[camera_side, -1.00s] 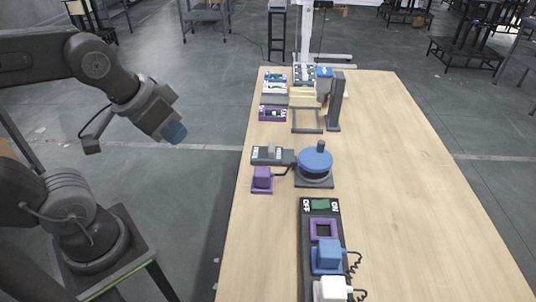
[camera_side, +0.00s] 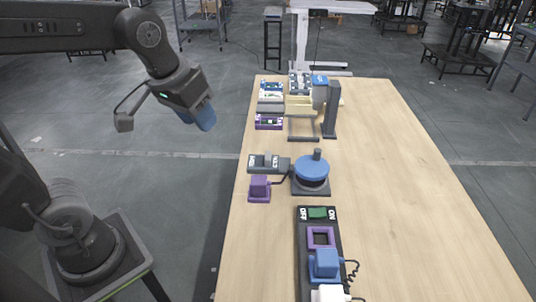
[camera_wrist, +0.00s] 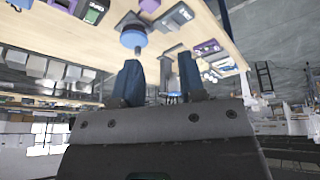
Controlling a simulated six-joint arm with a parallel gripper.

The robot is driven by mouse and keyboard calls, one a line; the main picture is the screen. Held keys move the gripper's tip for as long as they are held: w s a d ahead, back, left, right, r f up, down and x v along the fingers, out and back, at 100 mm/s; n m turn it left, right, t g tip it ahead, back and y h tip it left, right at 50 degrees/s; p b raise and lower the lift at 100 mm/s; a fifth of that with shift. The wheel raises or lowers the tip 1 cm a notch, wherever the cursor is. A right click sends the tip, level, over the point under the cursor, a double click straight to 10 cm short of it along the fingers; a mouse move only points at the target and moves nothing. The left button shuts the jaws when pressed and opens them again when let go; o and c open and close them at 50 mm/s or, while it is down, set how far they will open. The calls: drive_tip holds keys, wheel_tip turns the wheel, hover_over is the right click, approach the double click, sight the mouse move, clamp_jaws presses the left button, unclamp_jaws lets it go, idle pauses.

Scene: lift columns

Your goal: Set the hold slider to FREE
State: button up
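The hold slider is a dark box (camera_side: 268,162) with white labels at its ends, on the left part of the table beside a blue round knob (camera_side: 312,168). A grey handle stands near its middle; the label words are too small to read surely. My gripper (camera_side: 200,118) hangs in the air left of the table, apart from the slider, its blue fingers pointing down and right. In the wrist view the two blue fingers (camera_wrist: 160,78) stand apart with nothing between them. The blue knob also shows there (camera_wrist: 133,38).
A purple block (camera_side: 259,188) sits in front of the slider. An ON/OFF panel (camera_side: 304,245) with blue and white plugs is nearer. A dark column (camera_side: 331,108) and several small modules (camera_side: 269,104) stand behind. The table's right side (camera_side: 400,180) is clear.

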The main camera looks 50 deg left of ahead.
drive_tip(key=shift+o, duration=0.5)
drive_tip(key=w+a+f+n+g, duration=0.1)
drive_tip(key=w+n, duration=0.1)
drive_tip(key=w, duration=0.4)
drive_tip(key=w+a+f+n+g, duration=0.1)
drive_tip(key=w, duration=0.6)
drive_tip(key=shift+f+n, duration=0.4)
drive_tip(key=n+g, duration=0.2)
drive_tip(key=n, duration=0.1)
hover_over(268, 155)
wheel_tip(268, 155, down, 7)
wheel_tip(268, 155, down, 14)
drive_tip(key=shift+r, duration=0.1)
drive_tip(key=shift+c, duration=0.3)
clamp_jaws()
